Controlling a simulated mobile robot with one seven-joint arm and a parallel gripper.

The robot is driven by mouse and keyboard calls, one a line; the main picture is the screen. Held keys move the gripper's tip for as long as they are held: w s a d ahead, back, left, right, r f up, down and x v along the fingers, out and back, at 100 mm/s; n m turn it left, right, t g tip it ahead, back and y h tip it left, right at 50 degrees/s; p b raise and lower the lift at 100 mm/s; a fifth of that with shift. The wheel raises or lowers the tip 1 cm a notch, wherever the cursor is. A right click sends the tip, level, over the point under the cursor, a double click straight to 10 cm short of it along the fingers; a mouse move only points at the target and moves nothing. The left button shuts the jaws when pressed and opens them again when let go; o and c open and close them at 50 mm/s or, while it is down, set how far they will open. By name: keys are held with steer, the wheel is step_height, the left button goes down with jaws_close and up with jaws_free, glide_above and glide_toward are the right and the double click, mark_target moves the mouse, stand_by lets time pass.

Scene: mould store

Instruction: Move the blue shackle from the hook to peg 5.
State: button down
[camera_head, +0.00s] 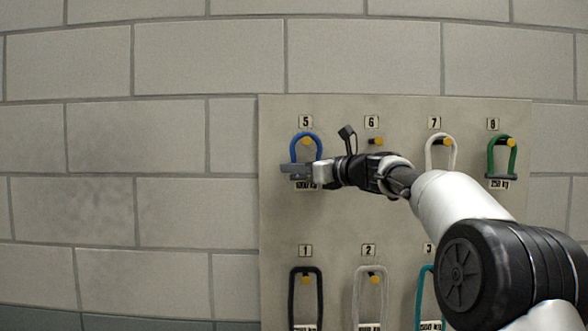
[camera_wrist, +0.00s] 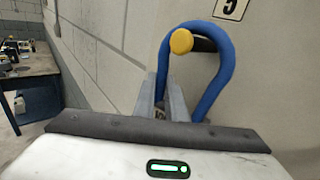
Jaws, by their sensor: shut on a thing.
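The blue shackle (camera_head: 294,146) is at peg 5, top left on the grey board, with its bow upright. Peg 5 (camera_head: 306,141) has a yellow tip. In the wrist view the blue shackle (camera_wrist: 222,72) shows as a large loop; the yellow tip of peg 5 (camera_wrist: 181,41) stands out in front, and its dark stem shows inside the loop, near the top. My gripper (camera_head: 297,171) is shut on the lower part of the shackle; its fingers also show in the wrist view (camera_wrist: 162,103). The fingers hide the shackle's lower end. The hook is not in view.
Empty peg 6 (camera_head: 376,141) is just right of my gripper. A white shackle (camera_head: 453,150) hangs on peg 7 and a green one (camera_head: 513,158) on peg 8. More shackles hang in the lower row. A table (camera_wrist: 30,75) stands far left in the wrist view.

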steer(key=c, duration=1.7)
jaws_free()
